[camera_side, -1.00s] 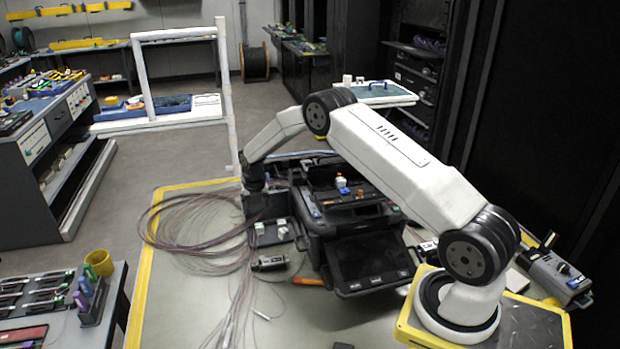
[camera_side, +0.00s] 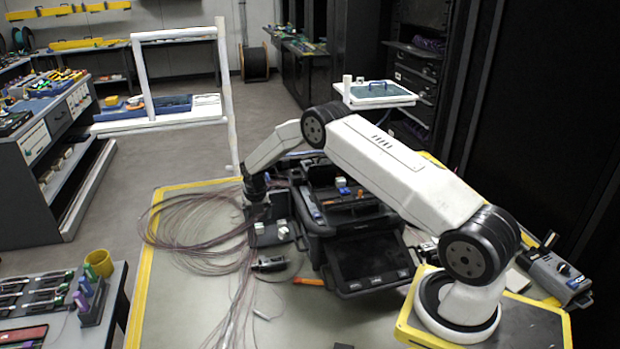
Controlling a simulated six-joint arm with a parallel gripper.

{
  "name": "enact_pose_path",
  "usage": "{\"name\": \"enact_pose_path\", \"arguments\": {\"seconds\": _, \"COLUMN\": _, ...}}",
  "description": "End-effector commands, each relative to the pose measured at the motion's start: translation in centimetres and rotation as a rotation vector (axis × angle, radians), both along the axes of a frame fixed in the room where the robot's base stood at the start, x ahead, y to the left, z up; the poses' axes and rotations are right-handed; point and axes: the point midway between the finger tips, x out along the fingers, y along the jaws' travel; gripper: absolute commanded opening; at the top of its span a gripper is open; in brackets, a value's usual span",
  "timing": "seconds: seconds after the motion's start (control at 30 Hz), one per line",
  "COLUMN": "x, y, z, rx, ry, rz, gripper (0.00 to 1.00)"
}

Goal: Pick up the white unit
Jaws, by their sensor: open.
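Two small white pieces sit on a dark block on the table, left of the black splicing machine (camera_side: 350,225). One white unit (camera_side: 283,232) is on the right and another white piece (camera_side: 259,228) is on the left. I cannot tell which one the task means. My gripper (camera_side: 258,214) is dark and points down just above the left white piece. It is open. Its fingertips are small and dark against the dark block, so I cannot tell whether they touch anything.
Loose thin cables (camera_side: 190,225) are coiled left of my gripper. A dark cylindrical tool (camera_side: 270,264) and an orange-handled tool (camera_side: 308,281) lie in front. The machine's open screen (camera_side: 370,260) stands to the right.

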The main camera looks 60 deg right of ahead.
Motion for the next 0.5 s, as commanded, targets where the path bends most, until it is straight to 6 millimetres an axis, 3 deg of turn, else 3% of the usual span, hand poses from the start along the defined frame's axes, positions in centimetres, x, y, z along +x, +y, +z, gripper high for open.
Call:
{"name": "enact_pose_path", "arguments": {"seconds": 0.2, "x": 0.0, "y": -0.2, "z": -2.5, "rx": 0.001, "ry": 0.002, "rz": 0.000, "gripper": 0.82}}
{"name": "enact_pose_path", "arguments": {"seconds": 0.5, "x": 0.2, "y": -0.4, "z": -4.1, "rx": -0.001, "ry": -0.001, "rz": 0.000, "gripper": 0.82}}
